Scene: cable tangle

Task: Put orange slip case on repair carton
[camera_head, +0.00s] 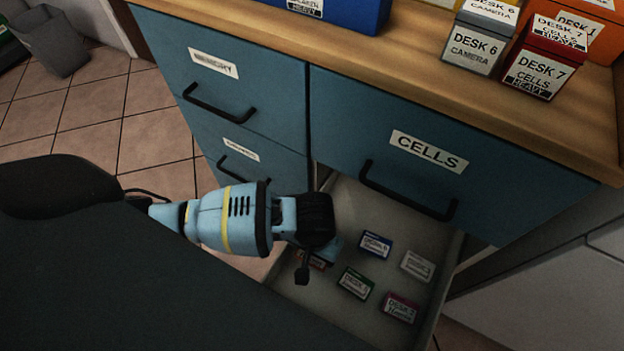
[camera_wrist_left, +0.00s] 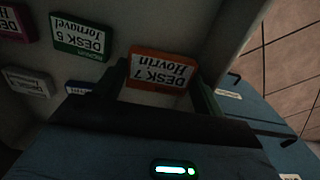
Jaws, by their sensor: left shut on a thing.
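The orange slip case (camera_wrist_left: 160,68), labelled DESK 7 Hovrin, sits between the fingers of my left gripper (camera_wrist_left: 160,88) in the left wrist view. In the head view my left gripper (camera_head: 319,254) reaches down into the open drawer (camera_head: 345,205) and is shut on the case, which it mostly hides. I cannot tell whether the case still touches the drawer floor. No box in view is clearly readable as the repair carton; an orange box (camera_head: 603,42) stands at the top right of the wooden top. My right gripper is not in view.
Blue (camera_head: 376,245), grey (camera_head: 417,266), green (camera_head: 356,284) and magenta (camera_head: 401,308) cases lie in the drawer. The CELLS front (camera_head: 420,150) overhangs it. The wooden top (camera_head: 430,75) holds a grey box (camera_head: 472,52), a red box (camera_head: 538,75) and a blue bin (camera_head: 357,14).

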